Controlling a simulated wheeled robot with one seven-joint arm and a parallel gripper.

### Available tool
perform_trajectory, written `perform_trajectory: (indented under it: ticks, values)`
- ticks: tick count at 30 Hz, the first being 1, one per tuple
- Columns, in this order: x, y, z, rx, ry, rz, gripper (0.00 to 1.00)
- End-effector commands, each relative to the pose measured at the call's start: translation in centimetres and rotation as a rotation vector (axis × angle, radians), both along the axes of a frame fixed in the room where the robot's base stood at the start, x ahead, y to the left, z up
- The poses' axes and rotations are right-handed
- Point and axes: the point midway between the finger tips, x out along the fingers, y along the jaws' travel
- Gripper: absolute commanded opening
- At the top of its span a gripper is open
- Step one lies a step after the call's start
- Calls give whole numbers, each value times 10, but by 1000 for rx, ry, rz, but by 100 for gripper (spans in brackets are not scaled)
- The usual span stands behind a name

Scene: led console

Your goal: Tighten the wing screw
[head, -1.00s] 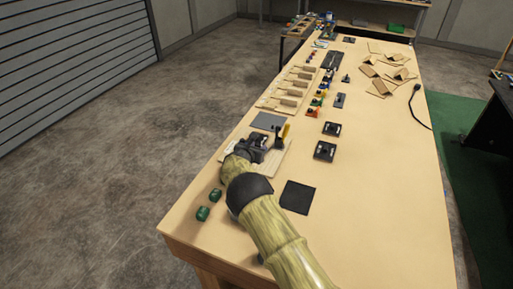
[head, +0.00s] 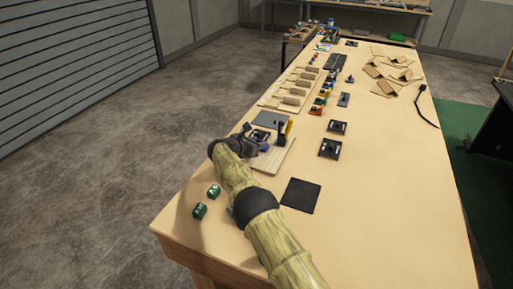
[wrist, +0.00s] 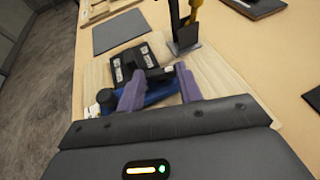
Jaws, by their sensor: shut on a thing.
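In the wrist view my gripper (wrist: 158,88) has its two purple fingers around a blue part (wrist: 152,96) with a black round knob (wrist: 106,97) at its left end. I cannot tell whether this part is the wing screw; the grip spot is partly hidden by the fingers. A black plate with pale labels (wrist: 132,62) lies just beyond the fingers on a wooden board (wrist: 207,68). In the head view my gripper (head: 258,143) is low over the left of this board (head: 279,156), and the wing screw cannot be made out.
A black upright clamp with a yellow handle (wrist: 188,28) stands at the board's far right. A grey pad (wrist: 120,32) lies beyond. A black square mat (head: 301,195) lies right of my arm; the bench's right front is clear.

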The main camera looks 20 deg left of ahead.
Motion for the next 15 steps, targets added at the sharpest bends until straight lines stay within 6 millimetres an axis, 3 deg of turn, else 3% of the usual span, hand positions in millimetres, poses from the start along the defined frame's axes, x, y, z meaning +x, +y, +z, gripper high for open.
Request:
perform_trajectory:
  ticks: [8,9,12,15]
  values:
    - [0,2,5,3,-6,3,13]
    - [0,2,4,4,-5,3,43]
    - [0,1,3,3,-4,3,58]
    - [0,1,2,2,-2,1,58]
